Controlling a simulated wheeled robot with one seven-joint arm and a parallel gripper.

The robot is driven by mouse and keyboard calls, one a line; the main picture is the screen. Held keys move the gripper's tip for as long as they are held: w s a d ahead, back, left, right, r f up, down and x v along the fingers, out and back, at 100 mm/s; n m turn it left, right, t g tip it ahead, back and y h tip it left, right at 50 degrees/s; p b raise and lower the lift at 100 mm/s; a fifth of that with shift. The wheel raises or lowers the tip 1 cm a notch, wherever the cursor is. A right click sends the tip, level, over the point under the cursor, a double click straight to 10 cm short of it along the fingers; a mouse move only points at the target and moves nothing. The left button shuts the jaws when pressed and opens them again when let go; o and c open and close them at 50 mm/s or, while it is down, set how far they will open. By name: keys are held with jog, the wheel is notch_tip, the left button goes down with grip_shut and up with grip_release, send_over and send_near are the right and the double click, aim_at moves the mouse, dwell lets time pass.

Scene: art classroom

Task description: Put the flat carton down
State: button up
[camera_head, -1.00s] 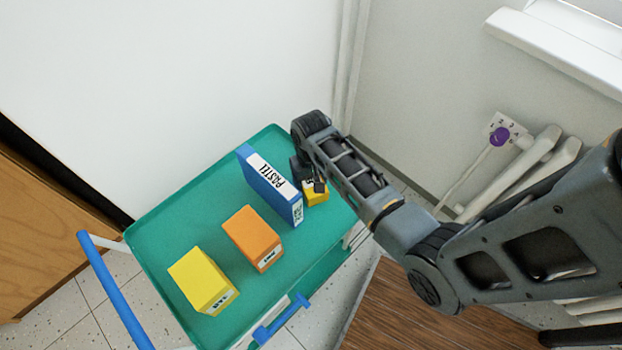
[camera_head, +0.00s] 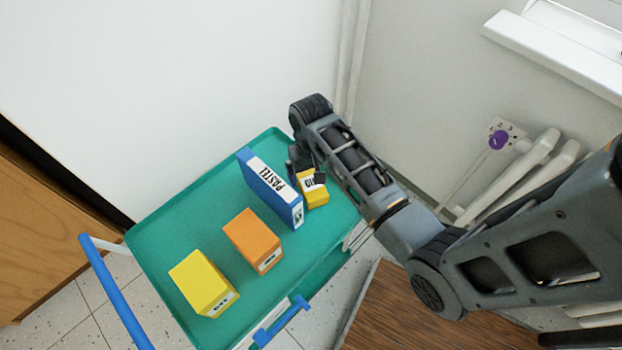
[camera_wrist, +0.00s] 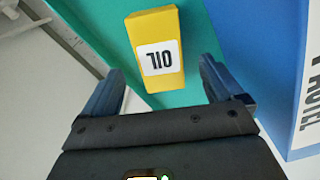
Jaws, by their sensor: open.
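A small yellow carton marked OIL (camera_head: 316,194) lies on the green top of the trolley (camera_head: 180,227), just right of a thin blue carton marked PASTEL (camera_head: 268,184) that stands on its narrow side. My gripper (camera_head: 307,172) is open and empty, just above the OIL carton and partly in front of it. In the wrist view the OIL carton (camera_wrist: 157,48) lies beyond and between the spread fingertips (camera_wrist: 160,70), apart from both. The blue carton (camera_wrist: 278,60) fills the right side there. Which carton is the flat one is not clear from the labels.
An orange carton (camera_head: 252,240) and a larger yellow carton (camera_head: 203,283) stand on the trolley toward the front left. The trolley has a blue handle (camera_head: 112,290). A white wall stands behind it, and a radiator (camera_head: 520,175) is at the right.

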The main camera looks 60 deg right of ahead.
aim_at(311, 183)
notch_tip(311, 183, up, 7)
jog(key=shift+f, duration=0.2)
jog(key=shift+c, duration=0.4)
dwell(1.4)
